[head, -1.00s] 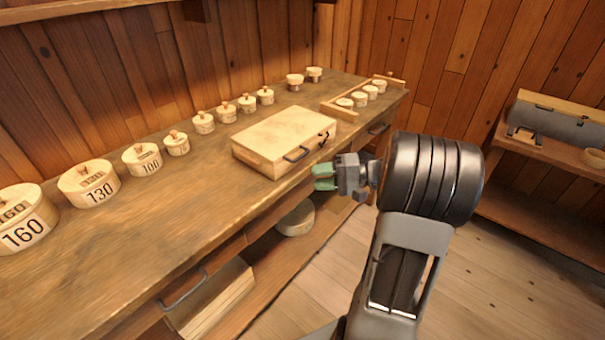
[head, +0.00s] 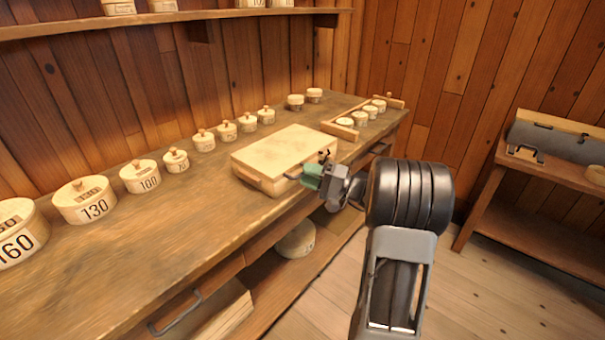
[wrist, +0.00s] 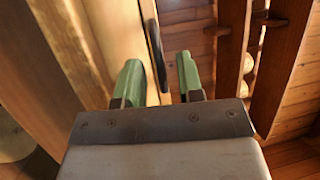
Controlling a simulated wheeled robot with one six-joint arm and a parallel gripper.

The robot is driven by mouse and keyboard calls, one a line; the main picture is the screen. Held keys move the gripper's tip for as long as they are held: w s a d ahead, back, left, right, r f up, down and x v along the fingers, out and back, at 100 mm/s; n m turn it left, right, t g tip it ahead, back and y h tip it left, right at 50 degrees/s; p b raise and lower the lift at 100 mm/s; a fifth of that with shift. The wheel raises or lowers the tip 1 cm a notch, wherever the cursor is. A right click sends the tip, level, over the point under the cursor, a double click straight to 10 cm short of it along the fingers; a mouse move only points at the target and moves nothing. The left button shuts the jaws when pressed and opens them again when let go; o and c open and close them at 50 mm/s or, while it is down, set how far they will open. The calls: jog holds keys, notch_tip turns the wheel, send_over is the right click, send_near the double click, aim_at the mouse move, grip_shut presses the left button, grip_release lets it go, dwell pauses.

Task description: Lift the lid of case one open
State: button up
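A flat pale wooden case (head: 282,155) lies closed on the workbench, its lid down. My gripper (head: 312,177) is at the front of the case, by the handle. In the wrist view my gripper (wrist: 159,80) has its two green fingers apart, with the dark handle (wrist: 156,50) showing between or just beyond them. I cannot tell whether the fingers touch it. A dark latch (head: 325,155) shows near the right end of the case front, partly behind my gripper.
Round lidded boxes, such as the one marked 130 (head: 85,203), line the workbench (head: 150,245) to the left and behind. A wooden rack (head: 340,131) with small round pieces stands right of the case.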

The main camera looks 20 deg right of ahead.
jog(key=shift+x, duration=1.05)
grip_shut()
